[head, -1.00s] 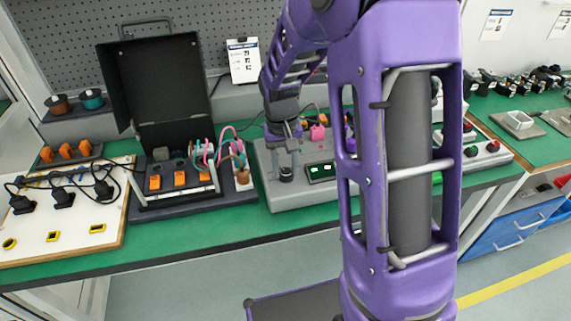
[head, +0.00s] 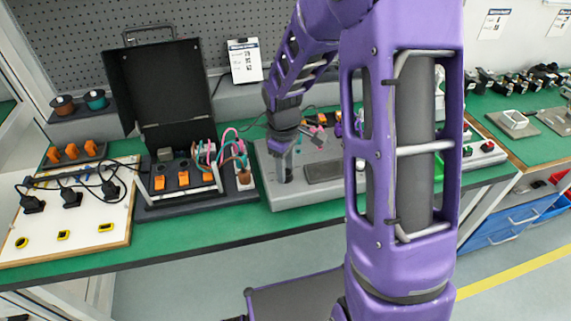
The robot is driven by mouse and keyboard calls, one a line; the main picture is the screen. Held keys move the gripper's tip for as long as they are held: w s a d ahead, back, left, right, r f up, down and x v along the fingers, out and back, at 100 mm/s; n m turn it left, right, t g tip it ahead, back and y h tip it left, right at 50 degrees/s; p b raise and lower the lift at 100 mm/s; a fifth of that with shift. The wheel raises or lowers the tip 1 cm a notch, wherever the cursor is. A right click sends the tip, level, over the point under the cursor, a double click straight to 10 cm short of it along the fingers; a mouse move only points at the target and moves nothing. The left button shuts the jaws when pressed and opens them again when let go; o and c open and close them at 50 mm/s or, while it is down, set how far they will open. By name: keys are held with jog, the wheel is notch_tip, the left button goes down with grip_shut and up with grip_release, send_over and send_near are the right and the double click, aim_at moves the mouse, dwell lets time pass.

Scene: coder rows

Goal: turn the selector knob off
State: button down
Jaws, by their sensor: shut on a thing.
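The selector knob (head: 287,179) is a small dark knob at the left front of a grey control panel (head: 292,199) on the green bench. My gripper (head: 284,171) reaches down from above and is shut on the knob, which its fingers mostly hide. I cannot tell which way the knob points. The panel's small display (head: 323,171), just right of the knob, is dark. My purple arm covers the right part of the panel.
An open black case (head: 160,95) with orange parts and coloured cables stands left of the panel. A white board (head: 75,225) with black plugs lies further left. A strip of green bench is clear in front of the panel.

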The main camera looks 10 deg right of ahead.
jog(key=shift+n+p, duration=0.45)
jog(key=shift+n, duration=0.55)
jog(key=shift+c, duration=2.3)
grip_release()
jog(key=shift+r, duration=0.1)
notch_tip(320, 180, up, 17)
jog(key=p, duration=0.2)
jog(key=shift+s+a+r, duration=0.15)
jog(key=shift+s+a, duration=0.1)
jog(key=shift+s, duration=0.15)
